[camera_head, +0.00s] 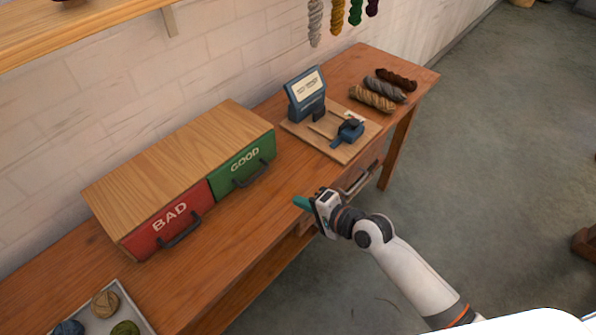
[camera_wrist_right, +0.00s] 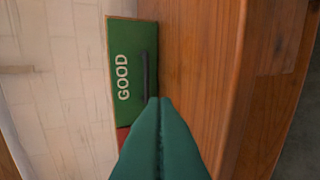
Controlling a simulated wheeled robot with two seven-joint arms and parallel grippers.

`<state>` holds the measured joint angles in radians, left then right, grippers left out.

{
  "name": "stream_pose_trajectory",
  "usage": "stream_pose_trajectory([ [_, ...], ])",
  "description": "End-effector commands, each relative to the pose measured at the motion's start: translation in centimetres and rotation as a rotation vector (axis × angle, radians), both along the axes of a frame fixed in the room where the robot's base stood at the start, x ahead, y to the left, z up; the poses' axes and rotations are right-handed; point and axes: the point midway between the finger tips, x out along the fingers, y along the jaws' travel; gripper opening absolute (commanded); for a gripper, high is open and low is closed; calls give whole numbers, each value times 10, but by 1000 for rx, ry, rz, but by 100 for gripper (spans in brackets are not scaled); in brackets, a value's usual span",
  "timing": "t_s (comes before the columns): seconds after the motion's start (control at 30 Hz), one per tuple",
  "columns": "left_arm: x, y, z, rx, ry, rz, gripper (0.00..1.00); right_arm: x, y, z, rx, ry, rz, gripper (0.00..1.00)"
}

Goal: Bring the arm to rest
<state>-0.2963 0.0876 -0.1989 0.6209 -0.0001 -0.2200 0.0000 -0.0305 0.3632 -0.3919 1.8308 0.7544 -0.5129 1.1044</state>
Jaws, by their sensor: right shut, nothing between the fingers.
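My right gripper (camera_head: 303,203) has teal fingers and is shut with nothing between them. In the head view it hangs at the front edge of the wooden table (camera_head: 300,170), in front of and to the right of the green GOOD drawer. The right wrist view shows its two fingers (camera_wrist_right: 160,105) pressed together, pointing toward the GOOD drawer front (camera_wrist_right: 125,70) and its dark handle. The white right arm (camera_head: 415,275) reaches in from the lower right. My left gripper is not in view.
The wooden cabinet (camera_head: 165,160) has a red BAD drawer (camera_head: 165,222) and a green GOOD drawer (camera_head: 240,163), both seemingly closed. A blue device (camera_head: 304,92) stands on a board. A tray (camera_head: 137,308) holds yarn balls.

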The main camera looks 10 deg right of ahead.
Motion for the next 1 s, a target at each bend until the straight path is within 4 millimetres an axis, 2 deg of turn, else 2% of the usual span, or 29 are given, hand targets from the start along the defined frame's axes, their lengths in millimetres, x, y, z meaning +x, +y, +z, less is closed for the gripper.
stream_pose_trajectory([
  [0.17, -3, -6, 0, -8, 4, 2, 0, -2, -1, 1, -2, 0, 2, 0],
  [0.27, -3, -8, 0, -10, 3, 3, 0, -13, 2, -2, -60, -7, 32, 0],
  [0.37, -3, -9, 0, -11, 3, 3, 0, -43, 4, -9, -239, -29, 122, 0],
  [0.43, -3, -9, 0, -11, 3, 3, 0, -71, -2, -15, -419, -45, 209, 0],
  [0.6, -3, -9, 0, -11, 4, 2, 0, -128, -31, -23, -784, -32, 390, 0],
  [0.8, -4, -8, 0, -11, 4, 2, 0, -180, -69, -22, -1050, 43, 552, 0],
  [1.0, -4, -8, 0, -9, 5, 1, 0, -224, -101, -15, -1216, 142, 687, 0],
])
